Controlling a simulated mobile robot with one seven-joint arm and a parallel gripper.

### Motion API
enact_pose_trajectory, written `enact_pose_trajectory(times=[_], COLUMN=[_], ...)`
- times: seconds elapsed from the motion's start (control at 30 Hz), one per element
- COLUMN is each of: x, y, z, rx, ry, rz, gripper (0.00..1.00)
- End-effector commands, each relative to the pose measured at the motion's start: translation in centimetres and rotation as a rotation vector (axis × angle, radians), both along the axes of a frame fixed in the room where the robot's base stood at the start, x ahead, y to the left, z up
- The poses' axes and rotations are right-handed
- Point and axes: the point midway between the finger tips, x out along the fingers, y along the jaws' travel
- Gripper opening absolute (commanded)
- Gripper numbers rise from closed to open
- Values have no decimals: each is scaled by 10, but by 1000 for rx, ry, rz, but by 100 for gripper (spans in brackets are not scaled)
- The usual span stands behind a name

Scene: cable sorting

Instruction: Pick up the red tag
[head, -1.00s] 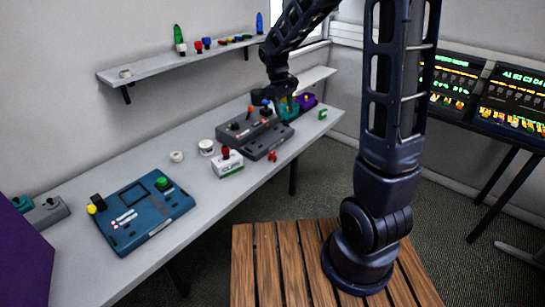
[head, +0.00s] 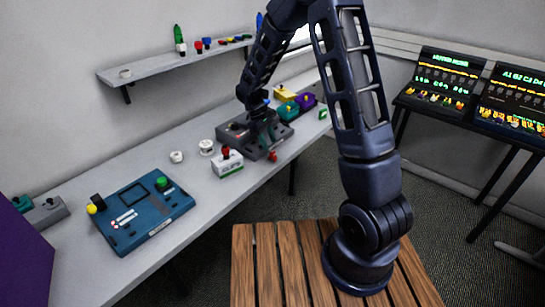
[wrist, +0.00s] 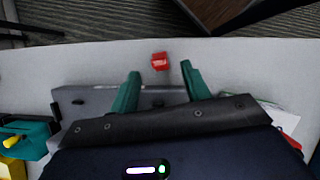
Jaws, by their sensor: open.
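The red tag (head: 273,156) is a small red piece on the light grey table, near its front edge. In the wrist view the red tag (wrist: 159,61) lies just beyond the fingertips, about midway between them. My gripper (wrist: 160,71) is open, with its two green fingers apart and nothing between them. In the head view my gripper (head: 266,137) is above the dark grey control box, a little behind and left of the tag. The fingertips are hard to make out there.
The dark grey box (head: 245,149) stands beside the tag. A white box with a red knob (head: 228,163) is to its left. Teal (head: 288,111) and purple (head: 306,101) pieces stand behind. A blue panel (head: 145,215) lies at the left. The table's front edge is close.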

Motion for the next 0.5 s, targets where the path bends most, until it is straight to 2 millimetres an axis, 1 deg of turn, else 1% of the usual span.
enact_pose_trajectory(times=[0.27,0.5], x=[-4,-8], y=[-6,-14], z=[-17,-48], rx=[-2,-1], ry=[1,2], rz=[0,0], gripper=[47,47])
